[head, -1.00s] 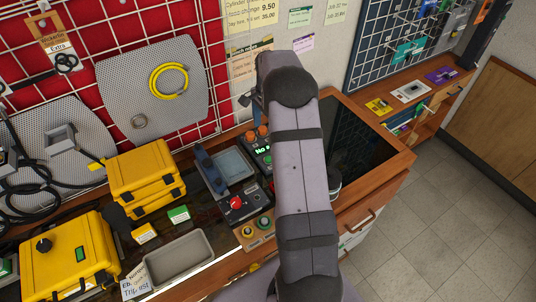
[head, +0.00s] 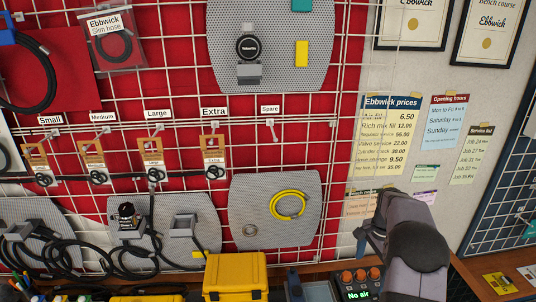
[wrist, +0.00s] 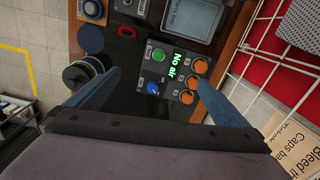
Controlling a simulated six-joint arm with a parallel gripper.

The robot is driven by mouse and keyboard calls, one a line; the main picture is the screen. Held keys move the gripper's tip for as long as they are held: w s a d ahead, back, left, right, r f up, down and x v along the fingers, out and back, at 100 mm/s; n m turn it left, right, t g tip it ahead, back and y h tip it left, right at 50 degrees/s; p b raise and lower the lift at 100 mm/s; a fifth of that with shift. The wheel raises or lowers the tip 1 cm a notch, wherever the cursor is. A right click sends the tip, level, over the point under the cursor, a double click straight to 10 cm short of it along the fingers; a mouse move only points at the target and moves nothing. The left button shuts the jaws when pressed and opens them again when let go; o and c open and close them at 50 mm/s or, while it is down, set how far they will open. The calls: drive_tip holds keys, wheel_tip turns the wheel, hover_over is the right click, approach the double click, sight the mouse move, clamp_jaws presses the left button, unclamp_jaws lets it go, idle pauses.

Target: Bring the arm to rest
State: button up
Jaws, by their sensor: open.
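My arm (head: 410,240) rises at the lower right of the head view, beside the wall's price notices, with its bend towards the camera. My gripper (wrist: 157,80) shows in the wrist view as two blue-grey fingers set wide apart, with nothing between them. It is open and empty above the bench. Beyond the fingers is a dark control box (wrist: 172,75) with orange, green and blue knobs and a lit "No air" display. The box also shows at the bottom of the head view (head: 358,294). The height of the fingers above it is hard to tell.
A yellow case (head: 235,277) stands on the bench left of my arm. A wire grid on a red wall holds grey panels, hoses and a yellow coil (head: 288,205). In the wrist view, a round black-and-silver part (wrist: 80,75) appears close to the left finger.

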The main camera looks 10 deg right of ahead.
drive_tip(key=s+a+f+n+g, duration=0.1)
drive_tip(key=s+a+f+n, duration=0.25)
drive_tip(key=s+n, duration=0.2)
drive_tip(key=s+a+f+n+g, duration=0.1)
drive_tip(key=s+a+f+n, duration=0.2)
drive_tip(key=s+f+n, duration=0.3)
drive_tip(key=s+a+r+n+b, duration=0.1)
drive_tip(key=s+a+b, duration=0.1)
drive_tip(key=s+a, duration=0.55)
drive_tip(key=s+a+r+n+b, duration=0.2)
drive_tip(key=s+a+b, duration=0.15)
drive_tip(key=s, duration=0.65)
drive_tip(key=w+a, duration=0.1)
drive_tip(key=w+a+r+n+t+b, duration=0.1)
drive_tip(key=a, duration=0.1)
drive_tip(key=w+a+n+t+b, duration=0.1)
drive_tip(key=shift+w+a+r, duration=0.15)
drive_tip(key=shift+w+a, duration=0.1)
drive_tip(key=shift+a, duration=0.05)
drive_tip(key=shift+c, duration=0.6)
